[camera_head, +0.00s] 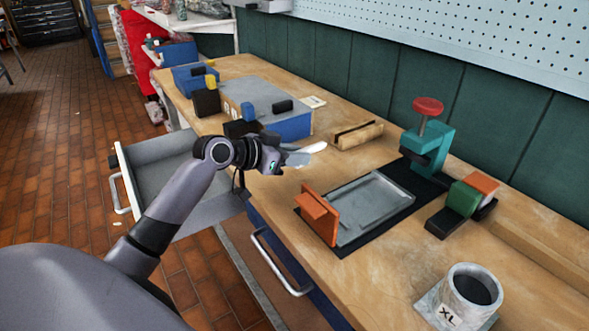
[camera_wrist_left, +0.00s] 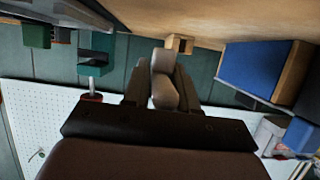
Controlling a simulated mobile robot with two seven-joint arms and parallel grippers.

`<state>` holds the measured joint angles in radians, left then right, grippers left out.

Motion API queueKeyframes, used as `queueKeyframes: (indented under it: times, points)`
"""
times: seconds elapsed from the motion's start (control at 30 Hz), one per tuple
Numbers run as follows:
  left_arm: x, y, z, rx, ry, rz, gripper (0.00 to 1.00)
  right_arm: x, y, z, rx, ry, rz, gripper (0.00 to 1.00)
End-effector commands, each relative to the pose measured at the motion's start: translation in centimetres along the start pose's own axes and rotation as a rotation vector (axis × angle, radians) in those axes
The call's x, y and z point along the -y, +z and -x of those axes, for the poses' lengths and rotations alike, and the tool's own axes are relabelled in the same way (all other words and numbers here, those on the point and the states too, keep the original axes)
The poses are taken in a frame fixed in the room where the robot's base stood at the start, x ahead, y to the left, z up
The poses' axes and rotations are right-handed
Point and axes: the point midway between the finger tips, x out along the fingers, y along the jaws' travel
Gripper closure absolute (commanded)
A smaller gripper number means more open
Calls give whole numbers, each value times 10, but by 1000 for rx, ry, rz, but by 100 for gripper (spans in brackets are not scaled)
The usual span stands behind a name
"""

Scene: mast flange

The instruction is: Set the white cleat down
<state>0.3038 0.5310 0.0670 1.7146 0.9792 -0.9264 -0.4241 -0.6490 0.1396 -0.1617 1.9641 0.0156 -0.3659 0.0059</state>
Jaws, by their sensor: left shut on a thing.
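The white cleat (camera_head: 314,147) is a small pale piece held between the fingers of my left gripper (camera_head: 292,158). The gripper is shut on it near the front edge of the wooden workbench (camera_head: 385,260), and the cleat points right, towards the grooved wooden block. In the left wrist view the cleat (camera_wrist_left: 163,78) stands between the two dark fingers of the gripper (camera_wrist_left: 161,90). The cleat seems to be above the bench top; the exact gap cannot be told. My right gripper is in neither view.
A grooved wooden block (camera_head: 357,135) lies just beyond the cleat. A grey metal tray (camera_head: 375,207) with an orange bracket (camera_head: 318,214) and a teal clamp (camera_head: 428,140) stand to the right. A blue-sided box (camera_head: 290,127) is behind. An open drawer (camera_head: 160,168) juts out at left.

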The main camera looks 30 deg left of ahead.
Motion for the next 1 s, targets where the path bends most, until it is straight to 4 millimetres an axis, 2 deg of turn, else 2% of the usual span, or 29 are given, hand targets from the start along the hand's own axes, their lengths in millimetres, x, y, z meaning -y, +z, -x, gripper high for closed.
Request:
queueKeyframes:
  times: [0.2, 0.63, 0.67, 0.73, 1.0]
  points:
    - [0, 29, -12, 3, 1, 5, 100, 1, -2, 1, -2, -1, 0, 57]
    - [0, 37, -15, 1, 0, 1, 100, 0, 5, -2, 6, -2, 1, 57]
    - [0, 38, -15, 2, 1, 1, 70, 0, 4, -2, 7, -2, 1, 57]
    - [0, 36, -15, 2, 1, 1, 47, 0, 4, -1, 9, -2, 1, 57]
    - [0, 36, -15, 2, 1, 2, 47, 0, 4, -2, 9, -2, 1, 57]
